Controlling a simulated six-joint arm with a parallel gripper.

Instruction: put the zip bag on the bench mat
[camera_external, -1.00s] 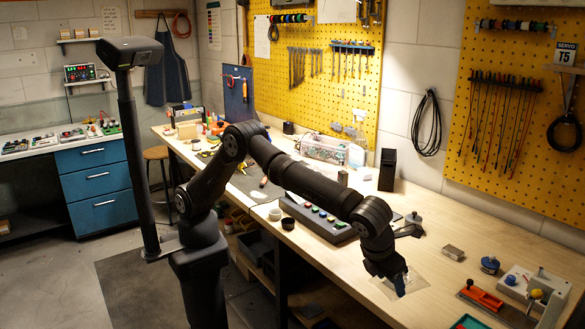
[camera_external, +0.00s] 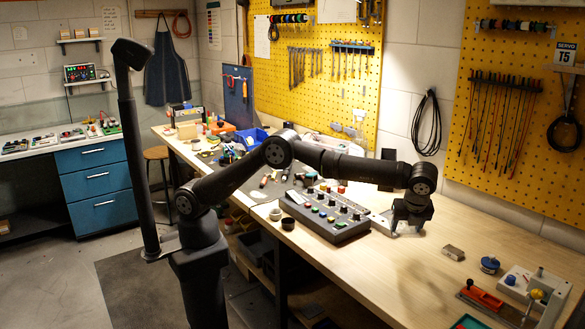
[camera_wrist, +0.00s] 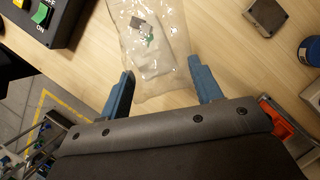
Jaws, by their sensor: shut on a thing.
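The zip bag (camera_wrist: 150,45) is clear plastic with small grey and green parts inside. In the wrist view it lies between my two blue fingertips, its near end reaching into the gap. My gripper (camera_external: 408,225) is shut on the bag and held above the bench, right of the control box; it also shows in the wrist view (camera_wrist: 160,85). In the external view the bag is hard to make out below the gripper. The bench mat (camera_external: 247,184) is dark grey and lies farther left on the bench, behind my arm, with small items on it.
A grey control box (camera_external: 335,228) with coloured buttons stands between my gripper and the mat. Small cups (camera_external: 288,223) sit at its left. The front bench wood is clear.

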